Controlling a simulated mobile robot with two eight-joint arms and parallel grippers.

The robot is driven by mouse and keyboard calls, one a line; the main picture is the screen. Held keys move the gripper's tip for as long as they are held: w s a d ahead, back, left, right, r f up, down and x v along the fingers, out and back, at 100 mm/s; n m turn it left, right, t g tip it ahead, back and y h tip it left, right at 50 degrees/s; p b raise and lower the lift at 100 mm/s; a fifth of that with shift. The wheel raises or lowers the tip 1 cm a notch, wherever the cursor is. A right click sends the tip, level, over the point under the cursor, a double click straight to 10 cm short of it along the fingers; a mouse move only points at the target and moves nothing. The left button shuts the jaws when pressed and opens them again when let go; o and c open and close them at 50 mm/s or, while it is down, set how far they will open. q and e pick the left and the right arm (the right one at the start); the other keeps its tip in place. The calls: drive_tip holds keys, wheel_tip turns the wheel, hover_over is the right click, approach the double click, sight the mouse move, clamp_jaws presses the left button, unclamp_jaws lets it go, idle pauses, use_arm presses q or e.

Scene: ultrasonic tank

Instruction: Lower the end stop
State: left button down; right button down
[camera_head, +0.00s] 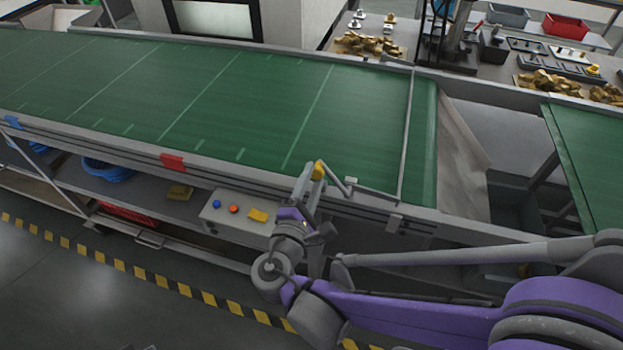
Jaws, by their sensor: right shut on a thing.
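The end stop is a thin grey bar (407,135) that spans the green belt (250,105) near its right end. I cannot tell whether the bar touches the belt or sits above it. A grey cranked lever (367,190) runs from the near end of the bar to the left along the near rail and ends in a yellow grip (319,170). My right gripper (314,178) is at the near rail, shut on the yellow grip. Its fingers partly hide the grip. My left gripper is not in view.
A control box (240,219) with blue and orange buttons sits under the near rail, left of my right arm. A red block (172,162) is on the rail. Past the belt's right end is a grey chute (463,160). The belt surface is empty.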

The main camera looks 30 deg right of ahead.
drive_tip(key=shift+r, duration=0.1)
drive_tip(key=shift+c, duration=2.1)
unclamp_jaws()
drive_tip(key=shift+s, duration=0.1)
drive_tip(key=b+v, duration=0.1)
drive_tip(key=v, duration=0.9)
drive_tip(key=shift+s+a, duration=0.2)
drive_tip(key=shift+a, duration=0.05)
